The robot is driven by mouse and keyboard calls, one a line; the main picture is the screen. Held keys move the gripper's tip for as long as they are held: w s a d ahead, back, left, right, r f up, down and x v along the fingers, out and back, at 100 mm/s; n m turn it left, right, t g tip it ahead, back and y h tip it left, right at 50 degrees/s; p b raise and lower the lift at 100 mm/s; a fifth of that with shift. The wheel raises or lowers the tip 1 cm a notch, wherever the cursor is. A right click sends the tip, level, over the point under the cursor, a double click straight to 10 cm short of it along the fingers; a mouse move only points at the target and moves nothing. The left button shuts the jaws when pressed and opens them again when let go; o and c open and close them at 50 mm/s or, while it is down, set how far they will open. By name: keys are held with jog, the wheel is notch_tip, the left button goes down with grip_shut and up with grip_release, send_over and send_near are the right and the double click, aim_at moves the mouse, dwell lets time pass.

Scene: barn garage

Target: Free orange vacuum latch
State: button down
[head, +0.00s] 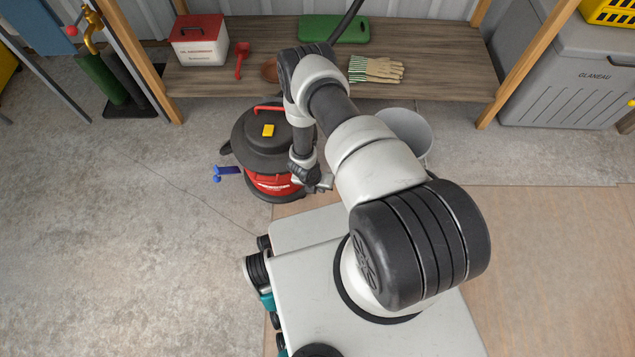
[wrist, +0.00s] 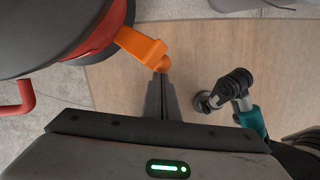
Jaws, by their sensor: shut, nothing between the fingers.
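The vacuum (head: 272,182) is a red drum with a dark grey lid, standing on the floor in front of the shelf. In the wrist view its round body (wrist: 100,45) fills the upper left. The orange latch (wrist: 140,44) sticks out from the vacuum's side and ends in a rounded tip. My gripper (wrist: 161,78) is shut and empty, with its fingertips right by the latch's tip; I cannot tell whether they touch. In the head view my gripper (head: 324,184) is at the vacuum's right side, and the latch is hidden there.
A wooden shelf (head: 440,72) behind the vacuum holds a red-and-white box (head: 199,45), gloves (head: 376,69) and a green pad (head: 320,30). A grey bucket (head: 406,128) stands right of the vacuum. A blue object (head: 226,172) lies to its left. The left floor is open.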

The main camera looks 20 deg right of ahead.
jog(key=shift+w, duration=0.2)
jog(key=shift+w+a+r+b, duration=0.25)
jog(key=shift+w+a+b, duration=0.15)
jog(key=shift+w+b, duration=0.25)
jog(key=shift+r, duration=0.1)
jog(key=s+a+r+p, duration=0.3)
jog(key=s+r, duration=0.3)
jog(key=r, duration=0.4)
jog(key=shift+s+p, duration=0.35)
jog(key=shift+p, duration=0.4)
jog(key=shift+w, duration=0.1)
